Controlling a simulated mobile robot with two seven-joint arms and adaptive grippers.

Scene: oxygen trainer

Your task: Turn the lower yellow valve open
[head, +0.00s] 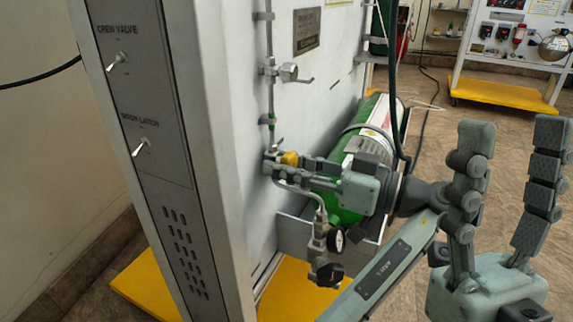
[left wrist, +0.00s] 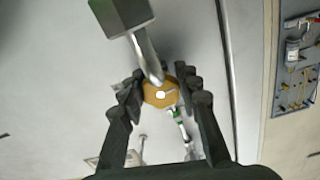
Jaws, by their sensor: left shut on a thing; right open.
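The lower yellow valve (head: 289,158) is a small round knob on the thin pipe along the pale cabinet panel. It is partly hidden by my left gripper (head: 279,168). In the left wrist view the yellow valve (left wrist: 153,98) is a round yellow disc with a bright centre, and my left gripper (left wrist: 160,88) has a finger on each side of it. My left gripper is shut on it. My right gripper (head: 515,128) is open and empty at the right, its two fingers pointing up and wide apart, away from the panel.
A green cylinder (head: 346,178) lies behind my left gripper. A gauge (head: 336,240) and fittings hang just below. A switch panel (head: 140,100) is at the left. Open floor lies at the right.

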